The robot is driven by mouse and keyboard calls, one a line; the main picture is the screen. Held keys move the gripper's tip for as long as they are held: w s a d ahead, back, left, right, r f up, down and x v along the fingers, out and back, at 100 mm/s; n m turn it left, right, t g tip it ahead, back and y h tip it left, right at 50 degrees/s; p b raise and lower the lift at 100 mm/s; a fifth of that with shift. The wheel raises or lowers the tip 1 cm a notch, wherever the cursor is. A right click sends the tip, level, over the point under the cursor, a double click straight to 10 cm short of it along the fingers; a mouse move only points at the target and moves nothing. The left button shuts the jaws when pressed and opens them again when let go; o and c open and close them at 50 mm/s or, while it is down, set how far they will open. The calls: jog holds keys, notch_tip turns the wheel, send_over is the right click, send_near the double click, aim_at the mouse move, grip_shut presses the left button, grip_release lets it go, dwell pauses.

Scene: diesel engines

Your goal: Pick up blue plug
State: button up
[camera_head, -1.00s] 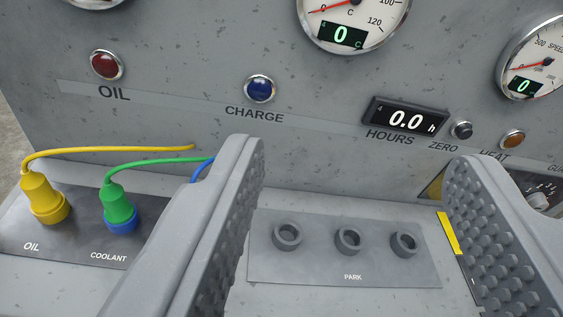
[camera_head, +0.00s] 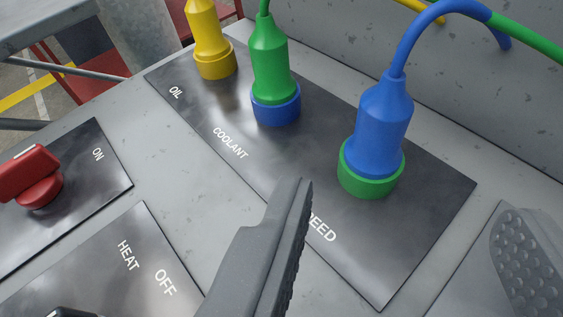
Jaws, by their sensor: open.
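The blue plug (camera_head: 382,125) stands upright in a green socket ring (camera_head: 369,170) on the dark plate (camera_head: 440,200), with a blue cable curving up from its top. My gripper (camera_head: 405,235) is open and empty. Its left finger (camera_head: 275,245) is in front of and left of the plug, over the plate's label, partly hiding it. Its right finger (camera_head: 525,255) is at the right edge of the picture. The plug shows between and beyond the two fingers, and neither finger appears to touch it.
A green plug (camera_head: 270,60) in a blue ring and a yellow plug (camera_head: 210,45) stand left of the blue plug. A red switch (camera_head: 30,175) and a HEAT plate (camera_head: 120,265) lie at left. Green and yellow cables run along the panel at upper right.

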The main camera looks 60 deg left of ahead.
aim_at(377, 122)
jog(key=x, duration=0.7)
jog(key=shift+w+a+f+b, duration=0.1)
jog(key=shift+a+f+b, duration=0.1)
jog(key=shift+a+b, duration=0.2)
jog(key=shift+x, duration=3.05)
jog(key=shift+w+d+r, duration=0.1)
jog(key=shift+d, duration=0.15)
jog(key=c, duration=1.1)
